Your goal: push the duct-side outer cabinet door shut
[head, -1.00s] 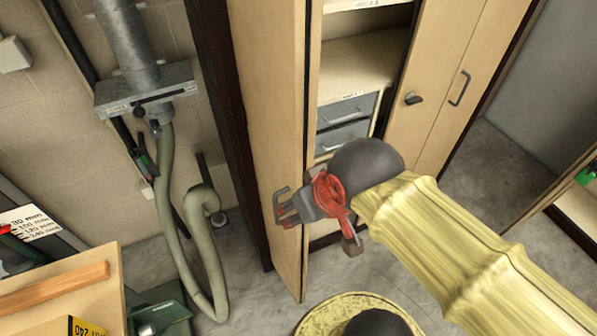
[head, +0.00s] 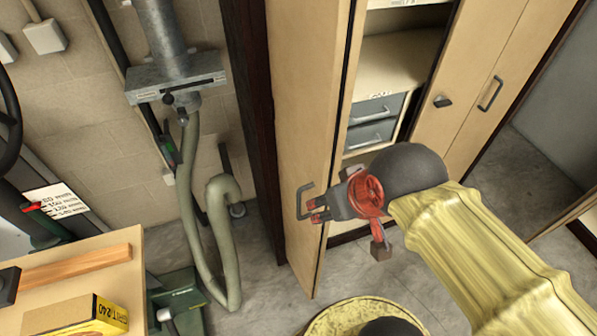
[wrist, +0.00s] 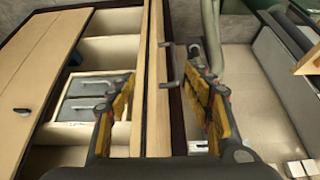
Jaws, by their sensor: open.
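The duct-side outer cabinet door (head: 303,110) is a tall pale wood panel, standing open on the duct side. Its bar handle (head: 304,201) sits on the face toward the duct. My gripper (head: 316,209) is open and empty at the door's free edge, close beside the handle. In the wrist view the door (wrist: 151,70) appears nearly edge-on between the two spread fingers of my gripper (wrist: 160,80). The handle (wrist: 172,66) shows to its right, toward the right finger. I cannot tell whether a finger touches the door.
The open cabinet interior holds shelves and grey drawers (head: 370,122). Closed doors (head: 470,90) stand to its right. A metal duct (head: 165,45) and a looping hose (head: 190,220) are at left. A bench with a yellow box (head: 75,318) is lower left. A yellow round stool-like top (head: 350,312) is below.

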